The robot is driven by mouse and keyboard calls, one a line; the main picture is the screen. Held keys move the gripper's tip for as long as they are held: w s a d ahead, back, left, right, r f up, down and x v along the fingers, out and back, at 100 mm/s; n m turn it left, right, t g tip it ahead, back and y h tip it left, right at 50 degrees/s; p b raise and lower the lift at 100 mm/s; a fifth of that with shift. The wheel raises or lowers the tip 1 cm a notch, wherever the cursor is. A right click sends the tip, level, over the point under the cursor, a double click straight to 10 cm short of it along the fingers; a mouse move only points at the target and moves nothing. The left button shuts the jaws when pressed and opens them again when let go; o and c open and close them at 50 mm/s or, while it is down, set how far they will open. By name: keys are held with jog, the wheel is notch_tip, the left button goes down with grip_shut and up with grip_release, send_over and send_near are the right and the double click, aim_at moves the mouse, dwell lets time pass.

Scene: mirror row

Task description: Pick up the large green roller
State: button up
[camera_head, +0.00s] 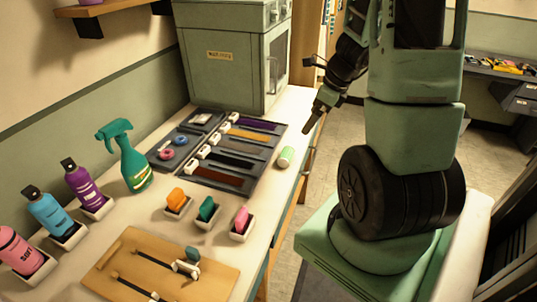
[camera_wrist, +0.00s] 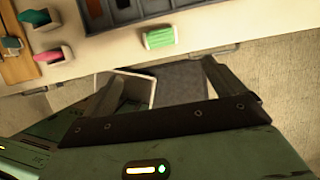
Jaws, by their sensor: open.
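The green roller (camera_head: 286,156), a short ribbed light-green cylinder, lies on the counter near its right edge, beside the dark tray. It also shows in the wrist view (camera_wrist: 160,38) at the upper middle, beyond my fingertips. My gripper (camera_head: 311,121) is up and right of the roller in the head view, apart from it. In the wrist view my gripper (camera_wrist: 163,73) is open, with nothing between its fingers.
The dark tray (camera_head: 259,173) holds coloured strips and rings. Small white holders with an orange, a teal (camera_head: 207,208) and a pink piece stand nearer. A spray bottle (camera_head: 130,160), several other bottles and a wooden board (camera_head: 215,275) are left. A grey-green cabinet (camera_head: 225,65) stands behind.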

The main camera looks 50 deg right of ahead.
jog(key=b, duration=0.2)
send_near(287, 152)
jog(key=x, duration=0.4)
jog(key=shift+s+d+f, duration=0.1)
jog(key=shift+s+f, duration=0.1)
jog(key=shift+f, duration=0.1)
jog(key=shift+w+b+x, duration=0.15)
jog(key=shift+b+x, duration=0.25)
jog(key=shift+x, duration=1.15)
jog(key=shift+w+b+x, duration=0.1)
jog(key=shift+b+x, duration=0.25)
jog(key=shift+x, duration=1.2)
jog(key=shift+r, duration=0.15)
jog(key=c, duration=1.1)
